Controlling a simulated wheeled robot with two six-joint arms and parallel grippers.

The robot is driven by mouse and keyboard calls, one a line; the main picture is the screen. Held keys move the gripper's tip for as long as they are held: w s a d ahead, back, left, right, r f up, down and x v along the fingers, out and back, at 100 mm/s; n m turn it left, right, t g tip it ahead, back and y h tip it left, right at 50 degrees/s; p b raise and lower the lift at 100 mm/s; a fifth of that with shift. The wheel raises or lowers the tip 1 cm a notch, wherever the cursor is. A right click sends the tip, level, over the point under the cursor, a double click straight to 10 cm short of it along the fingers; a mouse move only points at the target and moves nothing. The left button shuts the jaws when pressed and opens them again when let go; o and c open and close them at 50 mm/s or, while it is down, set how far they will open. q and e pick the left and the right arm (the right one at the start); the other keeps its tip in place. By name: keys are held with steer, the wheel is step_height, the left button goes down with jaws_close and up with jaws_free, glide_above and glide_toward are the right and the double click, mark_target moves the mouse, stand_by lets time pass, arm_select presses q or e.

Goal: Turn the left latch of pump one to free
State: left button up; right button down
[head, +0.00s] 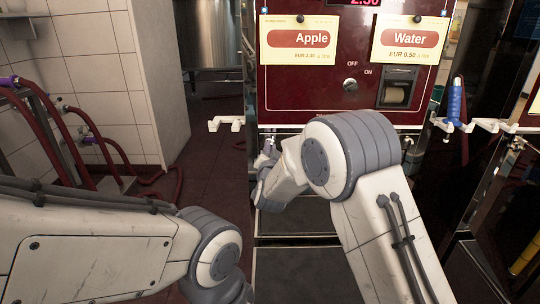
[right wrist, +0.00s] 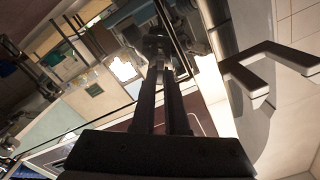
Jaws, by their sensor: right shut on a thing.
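The dark red pump front (head: 285,95) stands ahead of me, with an Apple label (head: 299,40) and a Water label (head: 409,39). My right arm reaches to its lower left edge, and my right gripper (head: 266,152) is small and partly hidden there by my own wrist. In the right wrist view, my right gripper's two long dark fingers (right wrist: 163,50) are close together, shut on a small grey part that looks like the left latch (right wrist: 157,32). The latch's turn position is too small and dark to tell. My left gripper is out of view; only its arm shows.
A white bracket (head: 227,124) sticks out left of the pump, close to my right gripper; it also shows in the wrist view (right wrist: 270,65). A blue-handled nozzle (head: 455,102) hangs at the right bracket. Red hoses (head: 60,130) run along the left wall.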

steer(key=shift+d+f+m+b, duration=0.1)
steer(key=shift+f+m+b, duration=0.05)
steer(key=shift+m+b, duration=2.6)
steer(key=shift+f+m+b, duration=0.1)
steer(key=shift+m+b, duration=2.4)
steer(key=shift+m, duration=0.35)
steer(key=c, duration=0.9)
jaws_free()
steer(key=shift+c, duration=0.2)
steer(key=shift+r, duration=0.1)
steer(key=s+p, duration=0.2)
steer(key=s, duration=0.8)
steer(key=shift+s, duration=0.25)
